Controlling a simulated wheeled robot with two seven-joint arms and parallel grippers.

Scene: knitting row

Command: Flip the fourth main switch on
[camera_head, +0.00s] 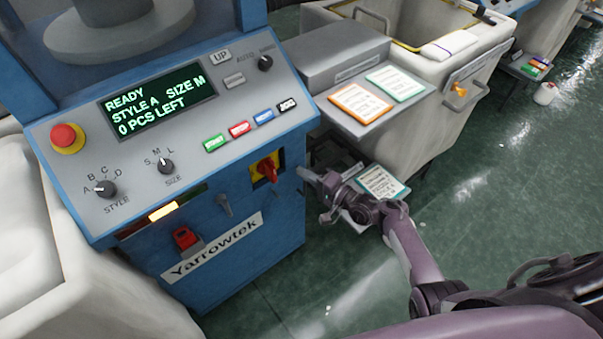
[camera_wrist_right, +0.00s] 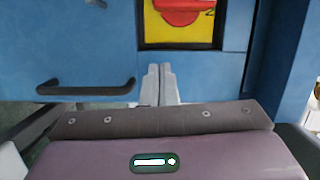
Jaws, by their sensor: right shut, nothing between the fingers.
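The main switch (camera_head: 266,169) is a red rotary handle on a yellow plate, on the front of the blue Yarrowtek machine (camera_head: 270,222). In the right wrist view the red handle (camera_wrist_right: 182,10) and its yellow plate show at the top, partly cut off by the frame. My right gripper (camera_head: 306,174) is shut and empty, just to the right of the switch and apart from it. Its closed fingers (camera_wrist_right: 160,84) point at the blue front below the yellow plate. My left gripper is not in view.
The control panel above has a red stop button (camera_head: 67,138), a lit display (camera_head: 160,97), knobs and coloured buttons. A red device (camera_head: 185,238) sits low on the front. A grey shelf with cards (camera_head: 362,103) and a cream bin (camera_head: 440,110) stand to the right. Green floor lies open at right.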

